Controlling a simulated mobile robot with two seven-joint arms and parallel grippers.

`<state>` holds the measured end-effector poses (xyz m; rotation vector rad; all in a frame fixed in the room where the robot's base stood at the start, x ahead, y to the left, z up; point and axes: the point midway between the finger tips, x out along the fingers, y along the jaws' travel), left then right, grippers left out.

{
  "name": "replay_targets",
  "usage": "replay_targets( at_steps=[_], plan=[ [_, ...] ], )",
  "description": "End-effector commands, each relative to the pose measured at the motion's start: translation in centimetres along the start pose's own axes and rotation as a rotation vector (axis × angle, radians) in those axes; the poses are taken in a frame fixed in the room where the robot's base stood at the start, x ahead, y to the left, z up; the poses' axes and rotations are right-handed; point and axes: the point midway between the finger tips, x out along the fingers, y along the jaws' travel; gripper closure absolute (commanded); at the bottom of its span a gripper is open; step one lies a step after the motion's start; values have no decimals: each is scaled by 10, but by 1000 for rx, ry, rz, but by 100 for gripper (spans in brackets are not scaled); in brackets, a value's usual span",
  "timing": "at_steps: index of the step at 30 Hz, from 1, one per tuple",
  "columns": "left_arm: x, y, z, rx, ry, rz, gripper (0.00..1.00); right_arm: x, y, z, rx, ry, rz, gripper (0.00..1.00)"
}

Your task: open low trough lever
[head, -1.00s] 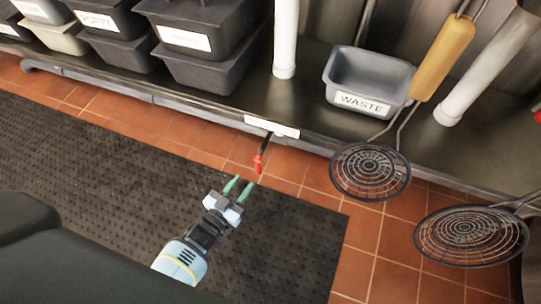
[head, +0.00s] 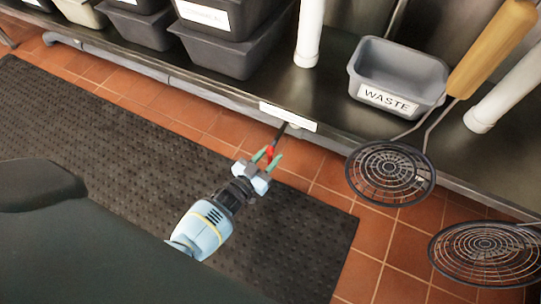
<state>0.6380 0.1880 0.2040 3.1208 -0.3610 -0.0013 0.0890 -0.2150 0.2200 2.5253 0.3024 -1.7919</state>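The lever (head: 281,134) is a thin dark rod with a red end, sticking out below a white label (head: 288,116) on the low shelf's front edge. My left gripper (head: 267,156) is at the lever's red end. Its two green fingers are apart, one on each side of the red end. I cannot tell whether they touch it. My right gripper is not in view.
A grey bin labelled WASTE (head: 398,75) stands on the metal shelf. Two round wire skimmers (head: 391,172) hang to the right of the lever. Dark tubs (head: 225,45) stand at the upper left. A black mat (head: 130,150) covers the tiled floor.

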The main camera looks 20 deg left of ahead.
Motion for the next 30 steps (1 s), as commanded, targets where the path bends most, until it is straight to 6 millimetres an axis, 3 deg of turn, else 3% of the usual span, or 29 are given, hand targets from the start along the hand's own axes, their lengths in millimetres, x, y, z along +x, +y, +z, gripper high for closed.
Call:
replay_targets(
  at_steps=[11,18,30],
  plan=[
    [6,0,-1,0,0,0,68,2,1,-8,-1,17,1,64],
    [5,0,0,0,0,0,99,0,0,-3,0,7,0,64],
    [1,2,0,-9,2,1,100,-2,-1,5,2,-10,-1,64]
  ],
)
